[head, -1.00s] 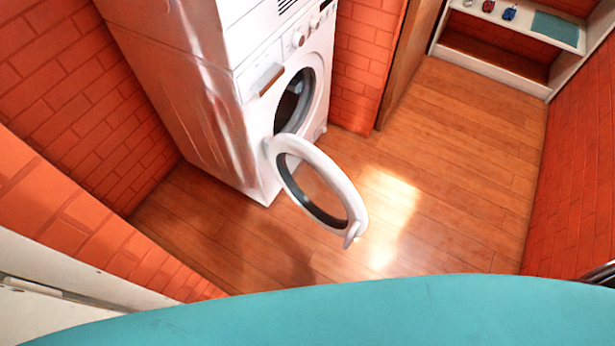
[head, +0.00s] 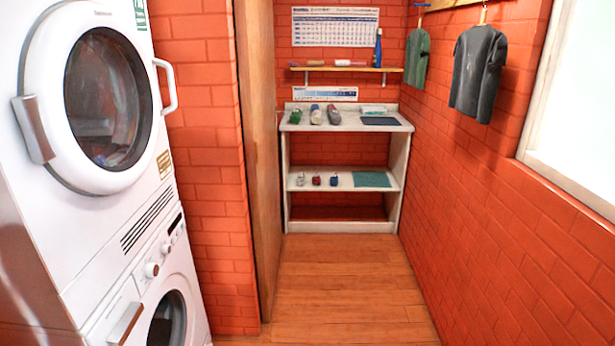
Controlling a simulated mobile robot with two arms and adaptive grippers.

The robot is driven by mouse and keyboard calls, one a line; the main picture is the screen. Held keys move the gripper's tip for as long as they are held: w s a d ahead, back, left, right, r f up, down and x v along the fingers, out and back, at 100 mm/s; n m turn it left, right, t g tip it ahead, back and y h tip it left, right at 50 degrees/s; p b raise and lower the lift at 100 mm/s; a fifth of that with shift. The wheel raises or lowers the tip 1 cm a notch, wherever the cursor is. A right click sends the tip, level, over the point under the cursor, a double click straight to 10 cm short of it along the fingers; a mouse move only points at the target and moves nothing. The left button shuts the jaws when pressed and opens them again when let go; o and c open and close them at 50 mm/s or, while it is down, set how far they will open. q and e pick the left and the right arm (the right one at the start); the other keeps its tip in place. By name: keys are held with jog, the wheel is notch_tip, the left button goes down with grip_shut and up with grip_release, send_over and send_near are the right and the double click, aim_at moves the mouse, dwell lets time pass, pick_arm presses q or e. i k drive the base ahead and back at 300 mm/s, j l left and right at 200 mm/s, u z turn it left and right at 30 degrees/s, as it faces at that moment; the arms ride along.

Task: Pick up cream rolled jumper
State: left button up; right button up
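A small pale roll (head: 316,115), which looks like the cream rolled jumper, lies on the white counter (head: 346,127) at the far end of the room. It sits between a green roll (head: 296,116) and a grey roll (head: 334,115). It is small in the picture and its details are hard to make out. Neither of my grippers is in view.
Stacked white machines (head: 95,110) stand at the left. A lower shelf (head: 340,183) holds small items and a teal mat (head: 371,179). Shirts (head: 478,72) hang on the right wall. The wooden floor (head: 345,290) up to the counter is clear.

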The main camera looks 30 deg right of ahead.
aim_at(316, 115)
jog(key=z, duration=1.1)
jog(key=u, duration=0.4)
jog(key=i+u, duration=0.15)
jog(key=u, duration=0.3)
jog(key=l+u, duration=0.1)
jog(key=u, duration=0.3)
jog(key=i+l+u, duration=0.1)
jog(key=u, duration=0.25)
jog(key=l+u, duration=0.25)
jog(key=u, duration=0.15)
jog(key=i+l+u, duration=0.1)
jog(key=u, duration=0.25)
jog(key=l+u, duration=0.15)
jog(key=l, duration=0.65)
jog(key=k+l+u, duration=0.15)
jog(key=l, duration=0.6)
jog(key=i+l, duration=0.1)
jog(key=l, duration=1)
jog(key=i+l+u, duration=0.1)
jog(key=l, duration=1.05)
jog(key=i+l, duration=0.1)
jog(key=l, duration=1)
jog(key=l+z, duration=0.15)
jog(key=l, duration=1.75)
jog(key=l+z, duration=0.45)
jog(key=i+l+z, duration=0.15)
jog(key=l+z, duration=0.3)
